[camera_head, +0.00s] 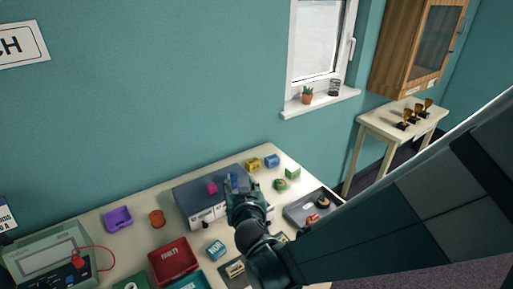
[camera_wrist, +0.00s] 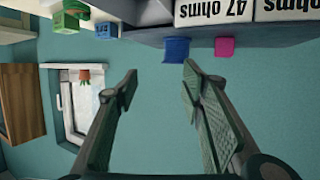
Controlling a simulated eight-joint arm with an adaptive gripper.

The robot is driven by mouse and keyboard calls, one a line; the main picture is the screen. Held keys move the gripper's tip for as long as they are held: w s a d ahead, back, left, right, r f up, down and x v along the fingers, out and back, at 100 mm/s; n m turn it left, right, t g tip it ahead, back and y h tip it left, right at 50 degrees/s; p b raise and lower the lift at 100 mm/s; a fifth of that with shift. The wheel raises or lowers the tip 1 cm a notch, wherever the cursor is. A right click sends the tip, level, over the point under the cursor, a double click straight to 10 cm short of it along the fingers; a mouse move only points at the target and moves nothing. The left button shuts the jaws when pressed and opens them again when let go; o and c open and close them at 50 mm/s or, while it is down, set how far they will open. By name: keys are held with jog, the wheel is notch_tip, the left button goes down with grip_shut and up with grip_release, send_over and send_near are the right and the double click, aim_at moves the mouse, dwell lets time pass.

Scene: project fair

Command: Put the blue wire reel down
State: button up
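A small blue thing (camera_head: 233,179), which looks like the blue wire reel, stands on top of the grey drawer unit (camera_head: 190,193). In the upside-down wrist view the blue reel (camera_wrist: 177,50) stands at the unit's edge, beyond my fingertips and nearer the right-hand finger. Its spool shape is not clear. My gripper (camera_head: 236,186) is at the unit's front, partly covering this area in the head view. In the wrist view my gripper (camera_wrist: 160,82) has its fingers wide apart, with only wall between them.
A pink block (camera_head: 211,188) stands beside the blue thing on the unit. Yellow (camera_head: 253,164), blue (camera_head: 271,161) and green (camera_head: 292,172) blocks sit behind right.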

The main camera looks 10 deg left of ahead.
aim_at(233, 187)
jog(key=a, duration=0.1)
jog(key=a+f, duration=0.1)
jog(key=y, duration=0.1)
jog(key=shift+s+a+f, duration=0.3)
jog(key=shift+s+a, duration=0.1)
jog(key=shift+b+x, duration=0.4)
jog(key=shift+x, duration=0.9)
jog(key=shift+r+b+x, duration=0.1)
jog(key=shift+b+x, duration=0.2)
jog(key=shift+x, duration=1)
jog(key=shift+r+b+x, duration=0.15)
jog(key=shift+b+x, duration=0.1)
jog(key=shift+x, duration=1)
jog(key=shift+w+d, duration=0.15)
jog(key=c, duration=0.8)
